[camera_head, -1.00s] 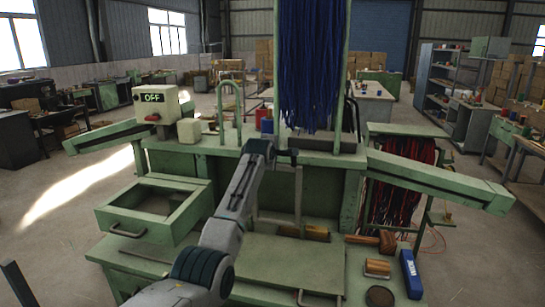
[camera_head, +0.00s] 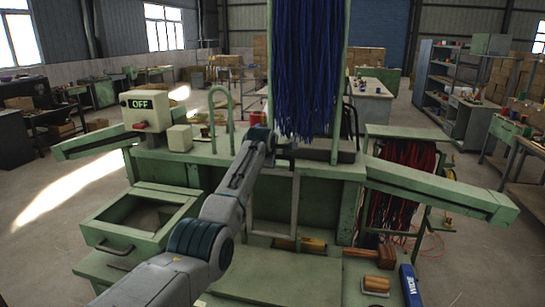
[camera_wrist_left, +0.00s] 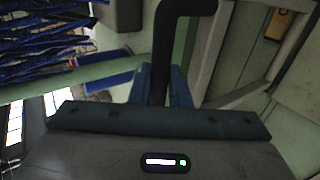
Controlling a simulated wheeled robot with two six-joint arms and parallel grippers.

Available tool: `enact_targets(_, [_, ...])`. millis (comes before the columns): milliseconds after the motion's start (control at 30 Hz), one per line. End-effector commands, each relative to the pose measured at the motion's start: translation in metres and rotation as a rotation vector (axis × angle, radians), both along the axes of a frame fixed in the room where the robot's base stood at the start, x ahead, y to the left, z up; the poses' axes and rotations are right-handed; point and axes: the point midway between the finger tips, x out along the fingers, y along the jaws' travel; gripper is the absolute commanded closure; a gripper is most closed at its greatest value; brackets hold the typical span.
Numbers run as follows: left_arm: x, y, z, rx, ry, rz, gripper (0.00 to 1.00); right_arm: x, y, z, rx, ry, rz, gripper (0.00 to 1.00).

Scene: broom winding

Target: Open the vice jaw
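My left arm reaches up the front of the green machine (camera_head: 400,190) in the head view. Its gripper (camera_head: 278,147) is at the dark vice jaw (camera_head: 335,156), below the hanging blue bristles (camera_head: 305,70). In the left wrist view, a black bent handle (camera_wrist_left: 158,50) stands between the blue fingers (camera_wrist_left: 163,88). The fingers lie close on both sides of it and appear shut on it. The finger tips are partly hidden behind the handle. The jaw's opening cannot be made out behind my arm. My right gripper is not in view.
An open green drawer (camera_head: 100,236) is at lower left, below a control box (camera_head: 147,108) reading OFF. Wooden-handled tools (camera_head: 378,262) and a blue tool (camera_head: 410,285) lie on the lower shelf at right. Red and dark bristles (camera_head: 395,190) hang at right.

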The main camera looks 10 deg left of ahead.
Motion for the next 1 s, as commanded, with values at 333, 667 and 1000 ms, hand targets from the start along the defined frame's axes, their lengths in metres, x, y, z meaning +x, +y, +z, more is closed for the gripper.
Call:
enact_targets(333, [-0.001,0.000,-0.004,0.000,0.006,-0.001,0.64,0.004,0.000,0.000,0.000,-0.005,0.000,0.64])
enact_targets(667, [-0.008,0.000,0.002,0.000,0.001,0.000,0.64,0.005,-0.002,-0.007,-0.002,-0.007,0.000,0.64])
enact_targets(1000, [-0.042,0.001,0.025,-0.001,-0.001,-0.001,0.64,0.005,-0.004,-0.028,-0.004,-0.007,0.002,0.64])
